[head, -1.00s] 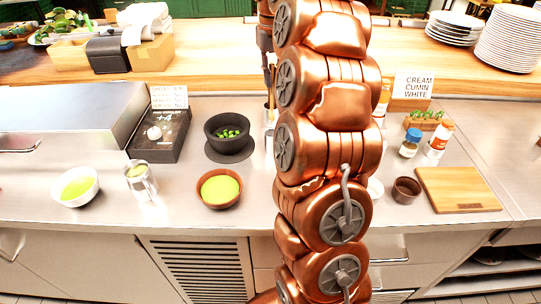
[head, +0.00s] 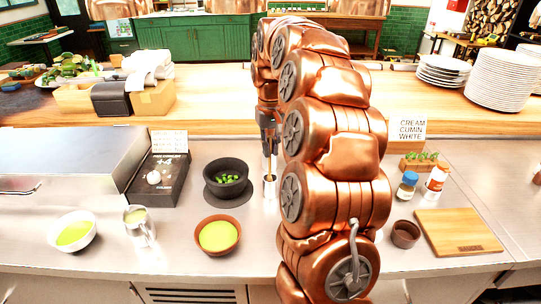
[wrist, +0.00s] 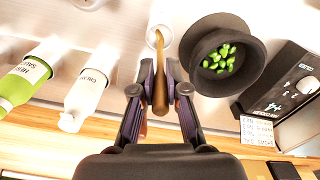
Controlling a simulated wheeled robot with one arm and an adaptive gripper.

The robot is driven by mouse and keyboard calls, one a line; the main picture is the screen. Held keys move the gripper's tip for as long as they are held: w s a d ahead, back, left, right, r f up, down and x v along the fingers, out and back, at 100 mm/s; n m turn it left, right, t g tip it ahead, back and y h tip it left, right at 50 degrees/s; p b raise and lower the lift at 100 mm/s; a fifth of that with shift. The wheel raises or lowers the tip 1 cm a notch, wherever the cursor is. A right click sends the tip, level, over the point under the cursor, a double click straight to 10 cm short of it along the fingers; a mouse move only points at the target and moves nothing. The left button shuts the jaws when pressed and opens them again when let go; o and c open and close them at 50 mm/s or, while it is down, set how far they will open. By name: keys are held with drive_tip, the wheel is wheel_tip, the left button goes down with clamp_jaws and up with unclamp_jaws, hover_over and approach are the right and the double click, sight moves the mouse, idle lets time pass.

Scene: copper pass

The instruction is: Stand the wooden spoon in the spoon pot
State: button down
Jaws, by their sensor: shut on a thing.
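The wooden spoon (wrist: 160,92) is held between the fingers of my gripper (wrist: 160,68) in the wrist view. Its thin end points toward the pale, shiny spoon pot (wrist: 157,22) and overlaps the pot's mouth there. In the head view my gripper (head: 268,135) hangs pointing down just above the spoon pot (head: 270,188), right of the black mortar. A short brown length of the spoon shows between gripper and pot. I cannot tell how deep its end sits in the pot.
The black mortar (head: 226,178) with green pieces stands close left of the pot. A brown bowl of green sauce (head: 219,236) is in front. Right of my arm are a small brown cup (head: 405,234), bottles and a wooden board (head: 462,231). A wooden ledge (head: 220,103) runs behind.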

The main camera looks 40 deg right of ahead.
drive_tip(key=shift+f+p, duration=0.4)
drive_tip(key=shift+f, duration=1.3)
drive_tip(key=c, duration=1.2)
unclamp_jaws()
wheel_tip(320, 180, up, 12)
drive_tip(key=b, duration=0.3)
